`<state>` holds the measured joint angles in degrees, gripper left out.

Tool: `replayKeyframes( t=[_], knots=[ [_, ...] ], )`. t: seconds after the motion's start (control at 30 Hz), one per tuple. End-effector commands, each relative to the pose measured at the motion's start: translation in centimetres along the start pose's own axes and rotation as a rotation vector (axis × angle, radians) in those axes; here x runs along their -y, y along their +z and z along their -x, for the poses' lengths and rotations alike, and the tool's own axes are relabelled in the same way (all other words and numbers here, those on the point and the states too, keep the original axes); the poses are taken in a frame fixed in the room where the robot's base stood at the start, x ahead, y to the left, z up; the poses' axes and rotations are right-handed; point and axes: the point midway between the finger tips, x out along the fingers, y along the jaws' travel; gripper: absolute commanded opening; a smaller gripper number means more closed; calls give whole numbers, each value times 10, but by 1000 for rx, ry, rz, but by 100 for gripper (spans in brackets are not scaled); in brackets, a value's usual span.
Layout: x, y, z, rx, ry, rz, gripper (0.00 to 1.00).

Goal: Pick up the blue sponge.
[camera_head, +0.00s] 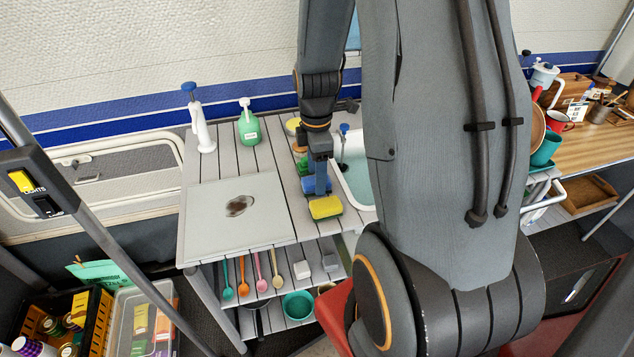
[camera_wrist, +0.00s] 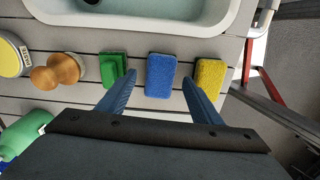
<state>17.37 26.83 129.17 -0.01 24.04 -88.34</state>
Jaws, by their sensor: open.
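The blue sponge (camera_wrist: 160,76) lies on the grey slatted counter (camera_wrist: 70,105) in the wrist view, between a green sponge or brush (camera_wrist: 117,69) and a yellow sponge (camera_wrist: 210,77). My gripper (camera_wrist: 162,84) is open, with one blue finger on each side of the blue sponge. The fingers look apart from it, and I cannot tell how high they are above the counter. In the head view a small part of the blue sponge (camera_head: 308,185) shows beside my gripper (camera_head: 320,190), which hides the rest. The yellow sponge (camera_head: 325,207) lies in front of it there.
A white sink basin (camera_head: 354,180) stands just right of the sponge row. A wooden-knobbed brush (camera_wrist: 55,72) is in the same row. A green soap bottle (camera_head: 249,128) and a white pump bottle (camera_head: 201,128) stand at the back. A pale board (camera_head: 225,215) covers the counter's left.

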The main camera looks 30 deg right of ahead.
Motion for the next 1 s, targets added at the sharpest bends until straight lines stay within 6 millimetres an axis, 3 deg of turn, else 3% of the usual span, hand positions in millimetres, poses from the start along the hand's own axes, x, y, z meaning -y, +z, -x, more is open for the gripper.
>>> replayKeyframes(
  t=[0.17, 0.4, 0.67, 1.0],
  knots=[
    [1, 0, -12, 0, -1, 0, 59],
    [0, 0, -13, 0, 0, 0, 59],
    [0, 0, -13, 0, 0, 0, 17],
    [0, 0, -11, 0, 1, 0, 16]
  ],
)
